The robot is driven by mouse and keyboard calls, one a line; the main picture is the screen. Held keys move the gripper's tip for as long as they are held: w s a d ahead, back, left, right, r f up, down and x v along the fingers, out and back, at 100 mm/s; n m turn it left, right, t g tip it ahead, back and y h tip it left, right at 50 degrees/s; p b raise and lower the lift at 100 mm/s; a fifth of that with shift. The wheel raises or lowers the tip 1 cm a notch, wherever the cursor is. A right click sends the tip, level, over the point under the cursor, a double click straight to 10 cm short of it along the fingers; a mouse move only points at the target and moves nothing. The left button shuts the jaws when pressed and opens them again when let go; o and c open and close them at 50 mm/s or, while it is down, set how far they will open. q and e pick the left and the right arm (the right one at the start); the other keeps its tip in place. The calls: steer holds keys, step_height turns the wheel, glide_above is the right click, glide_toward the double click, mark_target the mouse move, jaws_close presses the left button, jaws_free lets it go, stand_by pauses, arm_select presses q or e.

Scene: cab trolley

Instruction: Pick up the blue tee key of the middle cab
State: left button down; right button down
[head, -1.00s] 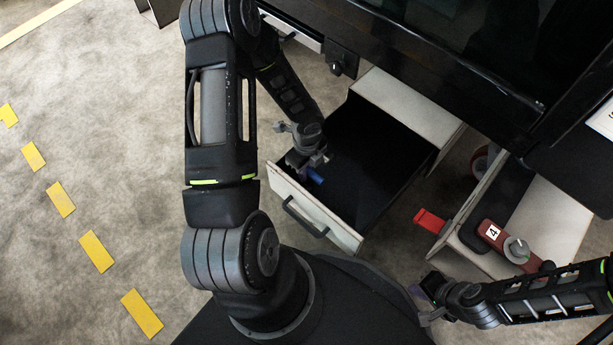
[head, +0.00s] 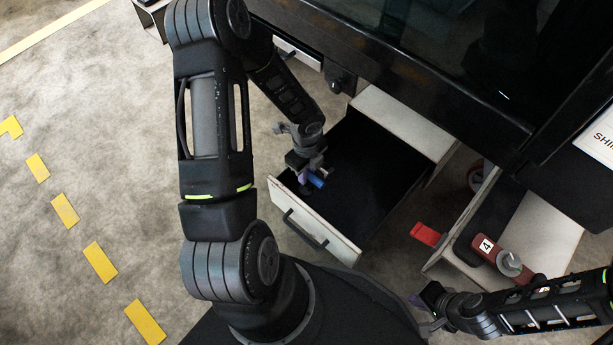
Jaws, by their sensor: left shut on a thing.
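The blue tee key (head: 316,180) shows as a short blue piece at my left gripper (head: 308,172), over the front left part of an open drawer (head: 338,243). My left gripper is shut on it; its fingers and arm hide part of the key. A small purple piece shows beside the fingers; I cannot tell what it is. My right gripper (head: 426,312) is low at the right, apart from the drawer; whether its jaws are open is unclear.
A dark cabinet (head: 440,75) stands behind the drawer. At the right are a red tab (head: 426,234), a red-brown part (head: 486,247) marked 4 with a grey knob (head: 509,263), and a pale panel (head: 545,225). Floor at left is clear, with yellow dashes (head: 100,263).

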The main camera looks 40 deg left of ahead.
arm_select(q)
step_height(320, 180, up, 4)
steer(key=shift+f+p, duration=0.15)
steer(key=shift+p, duration=0.4)
